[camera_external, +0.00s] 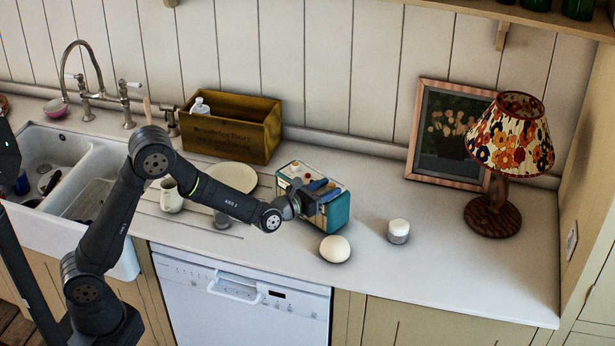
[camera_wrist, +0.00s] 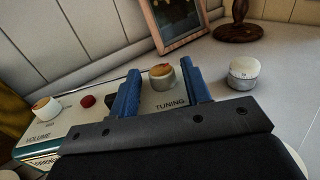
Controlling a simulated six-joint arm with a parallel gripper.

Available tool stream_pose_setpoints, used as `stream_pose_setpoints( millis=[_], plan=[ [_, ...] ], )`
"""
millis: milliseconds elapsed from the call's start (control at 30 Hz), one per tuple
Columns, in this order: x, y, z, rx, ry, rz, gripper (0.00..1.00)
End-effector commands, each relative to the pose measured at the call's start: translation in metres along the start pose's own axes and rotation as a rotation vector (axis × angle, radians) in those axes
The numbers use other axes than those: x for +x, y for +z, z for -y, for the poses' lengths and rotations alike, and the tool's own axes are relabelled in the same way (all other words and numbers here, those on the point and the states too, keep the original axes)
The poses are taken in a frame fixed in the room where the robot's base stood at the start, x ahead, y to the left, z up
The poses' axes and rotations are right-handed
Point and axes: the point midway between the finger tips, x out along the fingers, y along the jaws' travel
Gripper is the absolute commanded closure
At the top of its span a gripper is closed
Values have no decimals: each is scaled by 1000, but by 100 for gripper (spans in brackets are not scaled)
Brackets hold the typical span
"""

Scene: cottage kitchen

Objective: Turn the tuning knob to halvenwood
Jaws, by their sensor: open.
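The teal radio (camera_external: 336,216) stands on the counter with its pale control panel facing up. In the wrist view the radio's panel (camera_wrist: 70,126) shows the tuning knob (camera_wrist: 162,77), cream with a wooden top, above the printed word TUNING. My gripper (camera_external: 324,190) is over the panel in the external view. In the wrist view my gripper (camera_wrist: 160,70) is open, with one blue finger on each side of the tuning knob. I cannot tell whether either finger touches it. No halvenwood mark is readable, and my gripper covers part of the panel.
A volume knob (camera_wrist: 46,108) and a red button (camera_wrist: 87,101) are left on the panel. A wooden crate (camera_external: 228,135), picture frame (camera_external: 420,120) and lamp (camera_external: 492,215) stand farther off.

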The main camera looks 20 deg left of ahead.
Motion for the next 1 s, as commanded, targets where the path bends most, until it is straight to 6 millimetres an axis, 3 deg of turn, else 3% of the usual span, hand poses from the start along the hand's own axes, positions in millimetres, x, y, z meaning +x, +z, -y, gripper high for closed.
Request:
stream_pose_setpoints(
  millis=[200,400,800,1000],
  plan=[
    [-34,0,-1,0,2,-2,51],
    [-54,0,0,0,0,-1,51],
    [-58,0,1,0,0,1,51],
    [-49,10,12,-7,36,56,51]
  ],
)
